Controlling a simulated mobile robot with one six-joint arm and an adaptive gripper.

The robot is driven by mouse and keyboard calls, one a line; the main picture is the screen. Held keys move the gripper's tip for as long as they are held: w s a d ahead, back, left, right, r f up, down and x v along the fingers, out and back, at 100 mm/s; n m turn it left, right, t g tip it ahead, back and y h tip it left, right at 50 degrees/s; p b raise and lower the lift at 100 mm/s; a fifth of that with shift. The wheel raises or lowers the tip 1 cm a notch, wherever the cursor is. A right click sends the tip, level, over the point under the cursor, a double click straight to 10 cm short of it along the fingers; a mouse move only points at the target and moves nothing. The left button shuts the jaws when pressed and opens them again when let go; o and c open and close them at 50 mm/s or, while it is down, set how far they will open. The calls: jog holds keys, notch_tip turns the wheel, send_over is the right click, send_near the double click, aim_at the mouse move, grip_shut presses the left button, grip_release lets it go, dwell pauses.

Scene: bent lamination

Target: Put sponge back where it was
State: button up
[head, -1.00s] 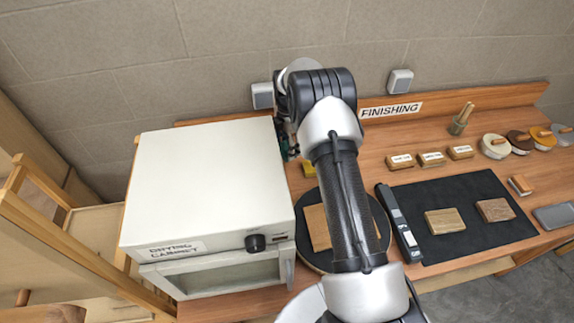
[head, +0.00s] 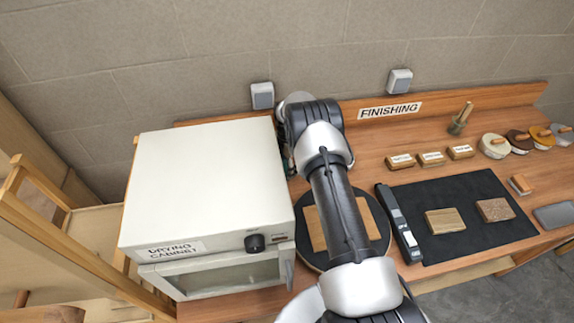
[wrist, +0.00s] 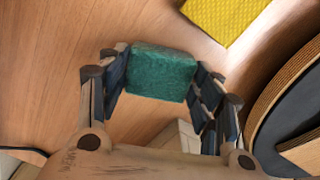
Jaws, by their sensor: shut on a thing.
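A dark green, block-shaped sponge (wrist: 160,73) sits between the fingers of my gripper (wrist: 158,82) in the wrist view. The fingers press on its left and right sides, over the wooden bench top. I cannot tell whether it touches the wood. A yellow dimpled pad (wrist: 226,16) lies on the bench to the upper right of the sponge, apart from it. In the head view, the gripper and sponge are hidden behind my arm and the drying cabinet (head: 205,185).
A round dark turntable (head: 310,255) with a wooden board (head: 317,236) stands right of the cabinet, partly behind my arm. Farther right lie a black mat (head: 455,190) with blocks and a long dark tool (head: 398,222). A wooden ledge runs along the wall.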

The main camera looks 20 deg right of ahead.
jog(key=shift+f+b, duration=0.25)
jog(key=shift+b, duration=0.05)
jog(key=o, duration=0.9)
jog(key=shift+r, duration=0.1)
jog(key=shift+o, duration=0.2)
notch_tip(320, 180, up, 12)
jog(key=shift+r+p, duration=0.15)
jog(key=shift+p, duration=0.2)
